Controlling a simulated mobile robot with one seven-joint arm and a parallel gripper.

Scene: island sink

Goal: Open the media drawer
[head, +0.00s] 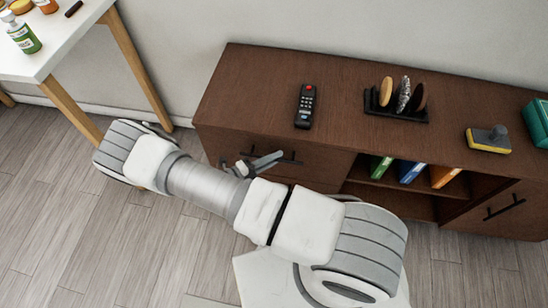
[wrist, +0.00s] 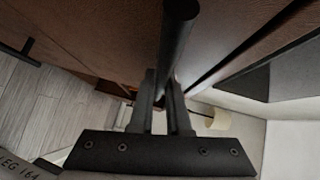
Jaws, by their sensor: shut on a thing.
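The brown media cabinet (head: 250,95) stands against the wall in the head view. Its left drawer (head: 325,162) has a black bar handle (head: 289,160) on the front. The drawer front looks about flush with the cabinet, though my arm hides part of it. My gripper (head: 268,160) is at the handle. In the wrist view the dark handle bar (wrist: 179,35) runs between the two fingers of my gripper (wrist: 163,88), which are shut on it. The fingertips are partly hidden behind the bar.
A remote (head: 305,106), a black rack (head: 395,108) and a yellow-grey sponge (head: 488,139) are on the cabinet top. Books (head: 411,171) fill part of the middle shelf. A white table (head: 60,40) stands at the left. Wooden floor (head: 60,220) is clear in front.

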